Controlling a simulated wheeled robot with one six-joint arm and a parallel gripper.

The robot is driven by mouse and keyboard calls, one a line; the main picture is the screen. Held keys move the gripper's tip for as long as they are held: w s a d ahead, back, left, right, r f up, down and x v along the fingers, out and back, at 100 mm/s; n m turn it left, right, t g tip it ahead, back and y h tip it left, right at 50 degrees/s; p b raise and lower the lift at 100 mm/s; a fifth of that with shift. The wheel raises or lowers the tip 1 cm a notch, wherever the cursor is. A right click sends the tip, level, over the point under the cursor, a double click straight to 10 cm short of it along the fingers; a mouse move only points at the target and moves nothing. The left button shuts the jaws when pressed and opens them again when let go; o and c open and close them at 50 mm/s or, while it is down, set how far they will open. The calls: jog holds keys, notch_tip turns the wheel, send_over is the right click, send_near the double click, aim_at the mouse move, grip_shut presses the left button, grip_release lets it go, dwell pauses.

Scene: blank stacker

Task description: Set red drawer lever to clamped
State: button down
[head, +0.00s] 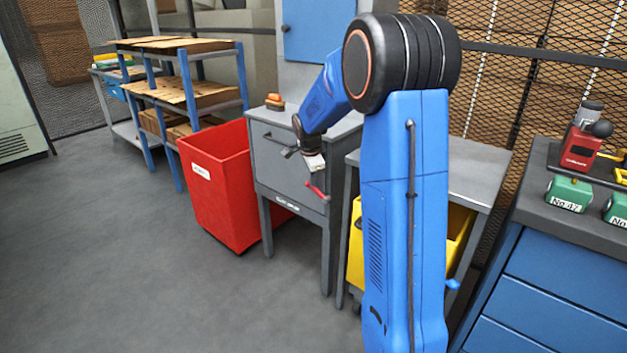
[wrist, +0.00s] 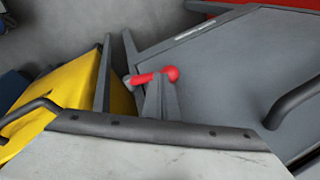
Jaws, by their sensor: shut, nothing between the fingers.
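The red lever (head: 317,192) is on the front of the grey drawer cabinet (head: 275,165), near its right edge. In the head view it slants down to the right. In the wrist view the red lever (wrist: 150,78) lies nearly across the picture, with its round knob at the right. My gripper (head: 314,172) is just above the lever in the head view. In the wrist view the fingers of my gripper (wrist: 160,88) are shut, empty, and right by the lever near its knob. I cannot tell whether they touch it. The lever's pivot is partly unclear.
A yellow bin (head: 355,245) is to the right, under a grey table (head: 478,170). An orange object (head: 274,102) sits on the cabinet top. The floor in front is clear.

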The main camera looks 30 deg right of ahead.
jog(key=shift+g+h, duration=0.3)
jog(key=shift+g, duration=0.3)
jog(key=shift+w+a+f, duration=0.3)
jog(key=shift+w+f, duration=0.45)
jog(key=shift+f, duration=0.1)
jog(key=shift+w+a+f, duration=0.25)
jog(key=shift+w+f, duration=0.5)
jog(key=shift+f, duration=0.05)
